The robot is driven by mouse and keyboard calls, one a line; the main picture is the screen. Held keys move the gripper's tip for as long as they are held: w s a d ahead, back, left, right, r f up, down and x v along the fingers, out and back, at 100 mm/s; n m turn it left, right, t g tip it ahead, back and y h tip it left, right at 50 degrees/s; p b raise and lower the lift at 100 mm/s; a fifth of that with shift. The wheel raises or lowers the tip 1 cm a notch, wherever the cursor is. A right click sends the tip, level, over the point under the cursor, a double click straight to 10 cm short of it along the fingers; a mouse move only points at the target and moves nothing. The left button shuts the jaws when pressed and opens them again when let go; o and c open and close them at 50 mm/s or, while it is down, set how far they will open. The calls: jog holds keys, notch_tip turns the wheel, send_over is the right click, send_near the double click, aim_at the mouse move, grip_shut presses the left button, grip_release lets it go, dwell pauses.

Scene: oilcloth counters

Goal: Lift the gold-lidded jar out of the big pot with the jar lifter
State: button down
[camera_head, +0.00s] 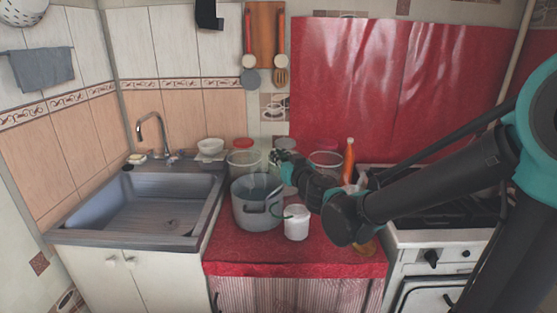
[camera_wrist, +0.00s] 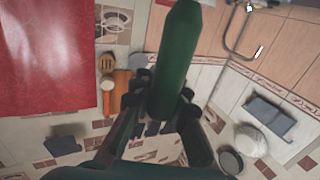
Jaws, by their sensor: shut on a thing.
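The big grey pot (camera_head: 243,217) stands on the red counter beside the sink. My gripper (camera_head: 279,160) is above the pot's back right side. In the wrist view my gripper (camera_wrist: 167,95) is shut on a long dark green handle (camera_wrist: 180,50), which I take to be the jar lifter's. The lifter's lower end cannot be made out clearly in the head view. Something pale shows inside the pot, but I cannot tell whether it is the gold-lidded jar. No gold lid can be made out.
A white mug (camera_head: 297,222) stands close to the pot's right. A glass jar (camera_head: 240,161) and another jar (camera_head: 325,164) stand behind. An orange bottle (camera_head: 349,160) is near the stove (camera_head: 440,240). The sink (camera_head: 140,205) is at left.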

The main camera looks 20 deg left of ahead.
notch_tip(320, 180, up, 5)
dwell(0.6)
